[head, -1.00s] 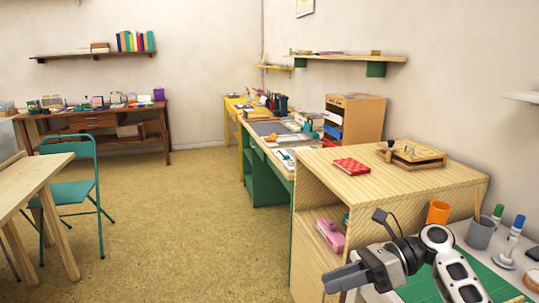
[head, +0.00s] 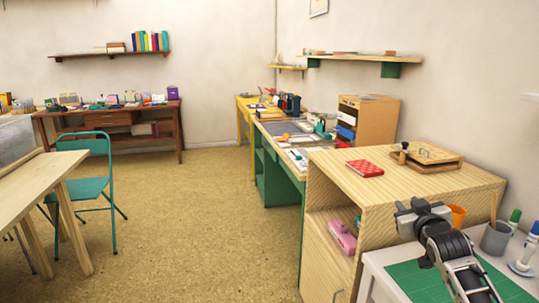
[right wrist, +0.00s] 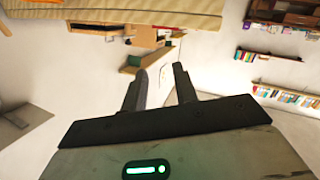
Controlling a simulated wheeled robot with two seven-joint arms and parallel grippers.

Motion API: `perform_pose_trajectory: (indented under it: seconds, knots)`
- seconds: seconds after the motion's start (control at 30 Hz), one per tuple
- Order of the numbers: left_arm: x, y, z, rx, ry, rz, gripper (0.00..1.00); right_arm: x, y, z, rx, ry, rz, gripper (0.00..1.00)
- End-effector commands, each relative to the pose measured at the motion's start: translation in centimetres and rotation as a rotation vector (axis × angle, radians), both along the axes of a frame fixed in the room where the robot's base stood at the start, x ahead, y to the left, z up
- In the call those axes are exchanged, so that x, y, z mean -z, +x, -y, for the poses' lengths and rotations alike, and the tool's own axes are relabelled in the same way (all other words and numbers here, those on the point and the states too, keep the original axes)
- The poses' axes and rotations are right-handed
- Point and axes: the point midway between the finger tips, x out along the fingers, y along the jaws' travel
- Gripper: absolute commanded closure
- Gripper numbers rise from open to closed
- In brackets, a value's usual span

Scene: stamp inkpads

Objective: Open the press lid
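A light wooden press (head: 440,160) with a flat upper board and a small dark knob sits on top of the wooden cabinet, at the right of the head view. Its upper board appears to lie flat; the hinge side is too small to tell. My right gripper (head: 421,208) is in front of the cabinet, nearer to me than the press and apart from it. In the right wrist view, the two dark fingers (right wrist: 160,72) stand apart with nothing between them. My left gripper is not in view.
The striped wooden cabinet (head: 336,187) has a red patterned book (head: 365,168) on top and a pink item (head: 342,237) on its shelf. A white table with a green mat (head: 409,280), an orange cup (head: 457,214) and a grey cup (head: 496,238) is close. Open floor lies left.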

Motion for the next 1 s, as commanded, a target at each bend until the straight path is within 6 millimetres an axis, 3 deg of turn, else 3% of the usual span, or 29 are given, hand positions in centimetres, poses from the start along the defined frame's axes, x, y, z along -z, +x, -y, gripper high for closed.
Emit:
perform_pose_trajectory:
  seconds: [0.03,0.27,0.37,0.47,0.6,0.73,0.8,0.9,1.0]
  knots:
    - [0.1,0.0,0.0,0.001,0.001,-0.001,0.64,2.5,-1.1,-1.3,-0.020,0.017,-0.034,0.71]
    - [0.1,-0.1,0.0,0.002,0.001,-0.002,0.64,9.9,-6.5,-6.0,-0.097,0.050,-0.129,0.71]
    - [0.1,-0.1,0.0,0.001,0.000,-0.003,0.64,13.4,-10.1,-8.5,-0.136,0.075,-0.182,0.71]
    - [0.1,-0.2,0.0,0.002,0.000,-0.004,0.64,17.1,-15.1,-11.6,-0.181,0.116,-0.247,0.71]
    - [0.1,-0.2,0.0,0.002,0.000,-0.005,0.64,21.0,-23.9,-15.8,-0.235,0.197,-0.346,0.71]
    - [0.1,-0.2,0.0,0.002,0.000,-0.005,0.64,22.3,-31.1,-18.7,-0.259,0.276,-0.423,0.71]
    - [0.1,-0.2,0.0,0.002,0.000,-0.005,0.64,22.3,-33.9,-19.7,-0.264,0.311,-0.453,0.71]
    - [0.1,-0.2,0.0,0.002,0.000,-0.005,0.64,22.2,-36.5,-20.5,-0.265,0.344,-0.480,0.71]
    - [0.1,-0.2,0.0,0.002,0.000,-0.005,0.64,22.0,-37.6,-20.8,-0.264,0.359,-0.492,0.96]
